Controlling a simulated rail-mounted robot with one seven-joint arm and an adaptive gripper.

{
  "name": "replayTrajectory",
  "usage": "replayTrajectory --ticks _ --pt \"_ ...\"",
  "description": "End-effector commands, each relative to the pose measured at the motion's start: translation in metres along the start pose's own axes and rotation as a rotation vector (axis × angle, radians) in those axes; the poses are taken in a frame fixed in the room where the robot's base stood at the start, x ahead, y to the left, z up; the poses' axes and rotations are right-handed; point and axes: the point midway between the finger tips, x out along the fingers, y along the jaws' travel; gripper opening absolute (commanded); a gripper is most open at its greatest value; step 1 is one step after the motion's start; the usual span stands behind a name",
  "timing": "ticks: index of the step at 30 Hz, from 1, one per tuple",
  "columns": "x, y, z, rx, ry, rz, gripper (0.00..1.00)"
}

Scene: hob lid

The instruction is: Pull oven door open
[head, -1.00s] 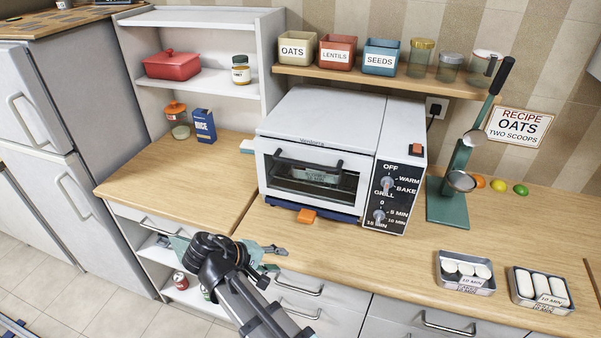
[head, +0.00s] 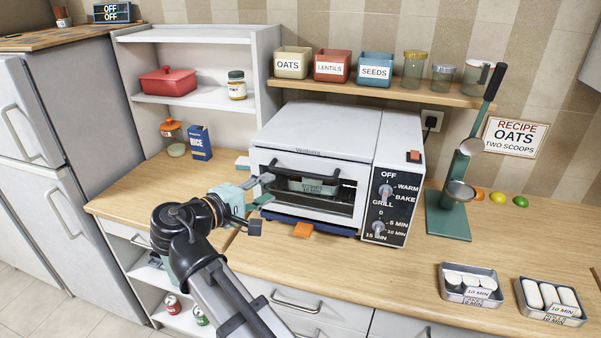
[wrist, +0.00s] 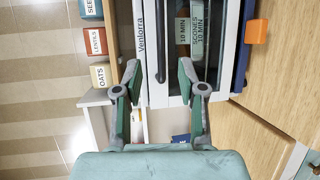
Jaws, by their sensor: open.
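The white toaster oven (head: 330,135) stands on the wooden counter. Its glass-fronted door (head: 285,207) is shut, with a dark bar handle (head: 310,173) along the top. A tin labelled scones, 10 min (head: 312,187) shows through the glass. My gripper (head: 264,188) is open and empty at the left part of the door front. In the wrist view, turned sideways, my gripper's fingers (wrist: 160,76) point at the oven front and straddle the line of the handle's near end. I cannot tell whether they touch it.
An orange tab (head: 303,230) sticks out under the oven front. The control panel (head: 391,205) has two knobs. A green press (head: 455,190) stands to the right, and two tins (head: 468,298) lie on the right counter. The front counter is otherwise clear.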

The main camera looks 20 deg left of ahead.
Motion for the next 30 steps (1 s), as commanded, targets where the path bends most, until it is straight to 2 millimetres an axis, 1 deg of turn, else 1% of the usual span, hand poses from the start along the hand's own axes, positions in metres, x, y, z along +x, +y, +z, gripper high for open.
replayTrajectory --ticks 1,3,12,15,21,25,30 --pt "0.011 0.002 0.001 0.000 -0.004 -0.001 0.40" --pt "0.025 0.002 0.001 -0.001 -0.004 -0.002 0.40" --pt "0.084 0.002 0.001 -0.001 -0.003 -0.002 0.40" --pt "0.101 0.001 0.001 0.000 -0.003 -0.003 0.40" --pt "0.123 0.000 0.000 -0.001 0.000 -0.002 0.40" --pt "0.130 0.000 0.000 0.000 0.000 -0.002 0.40" --pt "0.132 -0.001 0.000 0.000 0.001 -0.002 0.40"
